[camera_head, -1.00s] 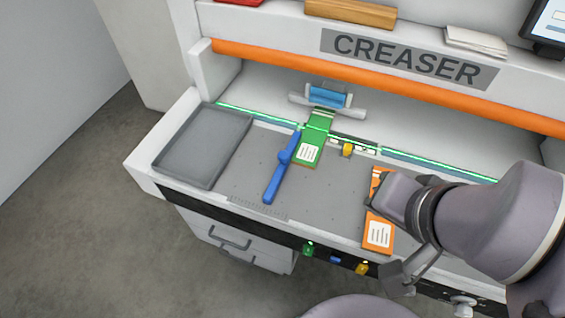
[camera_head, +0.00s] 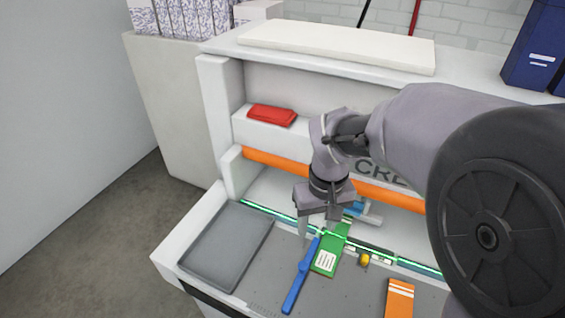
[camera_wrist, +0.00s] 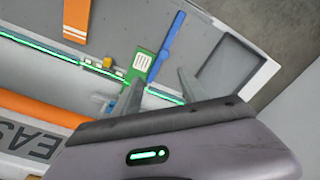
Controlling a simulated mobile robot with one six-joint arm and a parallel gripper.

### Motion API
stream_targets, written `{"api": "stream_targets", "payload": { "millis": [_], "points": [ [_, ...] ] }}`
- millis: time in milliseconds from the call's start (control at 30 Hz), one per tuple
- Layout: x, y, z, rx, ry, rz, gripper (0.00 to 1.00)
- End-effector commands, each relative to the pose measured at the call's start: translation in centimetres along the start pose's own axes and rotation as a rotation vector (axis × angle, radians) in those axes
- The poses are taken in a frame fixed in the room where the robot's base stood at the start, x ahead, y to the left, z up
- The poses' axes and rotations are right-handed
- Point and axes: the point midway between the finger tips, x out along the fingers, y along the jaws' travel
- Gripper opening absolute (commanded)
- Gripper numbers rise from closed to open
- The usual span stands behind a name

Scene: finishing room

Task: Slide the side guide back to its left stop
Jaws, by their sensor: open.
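The side guide looks to be the blue bar (camera_head: 300,276) lying on the grey bed of the creaser, just left of a green card with a white label (camera_head: 327,258). In the wrist view the blue guide (camera_wrist: 165,46) also lies beside the green card (camera_wrist: 142,63). My gripper (camera_head: 322,228) is open and empty over the rear end of the guide. In the wrist view its two fingers (camera_wrist: 160,82) appear on either side of the guide's rear end, with the card partly behind one finger. I cannot tell their height above the bed.
A grey tray (camera_head: 228,246) fills the bed's left end. A green-lit rail (camera_head: 272,214) runs along the back, under an orange bar (camera_head: 272,161). A small yellow piece (camera_head: 364,259) and an orange card (camera_head: 399,298) are right of the guide. Bare bed lies between tray and guide.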

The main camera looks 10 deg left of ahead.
Motion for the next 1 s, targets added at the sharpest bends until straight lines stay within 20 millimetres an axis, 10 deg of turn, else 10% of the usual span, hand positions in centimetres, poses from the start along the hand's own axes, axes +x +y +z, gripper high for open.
{"api": "stream_targets", "payload": {
  "millis": [700,1000],
  "points": [
    [17.0,-0.5,-0.6,-0.092,-0.064,0.011,0.5],
    [19.5,-0.5,-0.5,-0.09,-0.062,0.011,0.5]
  ]
}}
